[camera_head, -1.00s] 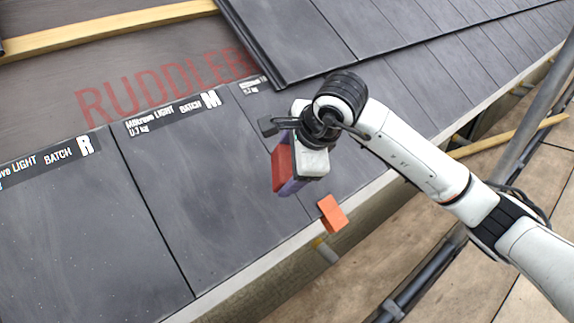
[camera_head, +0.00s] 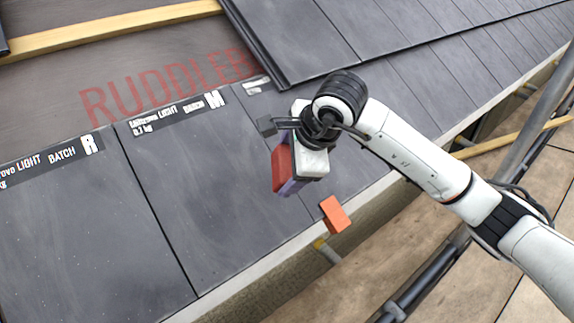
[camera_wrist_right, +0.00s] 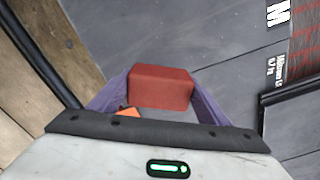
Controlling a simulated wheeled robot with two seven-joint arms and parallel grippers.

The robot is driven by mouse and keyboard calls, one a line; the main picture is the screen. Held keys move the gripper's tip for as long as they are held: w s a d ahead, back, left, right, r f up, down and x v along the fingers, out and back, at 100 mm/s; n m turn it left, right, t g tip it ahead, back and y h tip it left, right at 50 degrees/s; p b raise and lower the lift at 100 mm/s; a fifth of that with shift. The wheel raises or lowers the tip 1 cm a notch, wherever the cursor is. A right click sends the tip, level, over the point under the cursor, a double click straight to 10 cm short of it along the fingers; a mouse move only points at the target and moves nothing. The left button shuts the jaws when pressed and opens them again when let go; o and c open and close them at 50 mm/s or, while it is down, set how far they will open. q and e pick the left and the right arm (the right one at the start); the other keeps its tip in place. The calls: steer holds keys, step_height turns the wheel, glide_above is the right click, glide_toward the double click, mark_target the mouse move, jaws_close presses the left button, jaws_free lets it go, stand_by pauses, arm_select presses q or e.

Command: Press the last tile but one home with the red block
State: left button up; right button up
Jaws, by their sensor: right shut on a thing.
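My right gripper (camera_head: 290,186) is over the lower part of the dark tiles, its purple fingers shut on the red block (camera_head: 281,167). In the right wrist view the red block (camera_wrist_right: 161,87) sits between the two purple fingers (camera_wrist_right: 155,100). Tile M (camera_head: 210,170) and tile R (camera_head: 90,225) lie side by side to the left of the gripper. Part of the tile beneath the gripper is hidden by my arm. I cannot tell whether the block touches a tile. My left gripper is not in view.
An orange piece (camera_head: 334,214) sits at the eave edge just below the gripper. A wooden batten (camera_head: 110,32) crosses the membrane with red lettering (camera_head: 165,87). An upper course of tiles (camera_head: 290,40) overlaps at the top. A scaffold pole (camera_head: 430,278) runs beyond the eave.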

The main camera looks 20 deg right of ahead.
steer(key=shift+b+x, duration=1.85)
steer(key=shift+x, duration=0.35)
steer(key=shift+b+x, duration=0.55)
steer(key=shift+x, duration=0.6)
steer(key=shift+p+v, duration=0.8)
steer(key=shift+v, duration=0.2)
steer(key=shift+p+v, duration=2.3)
steer(key=shift+v, duration=1.15)
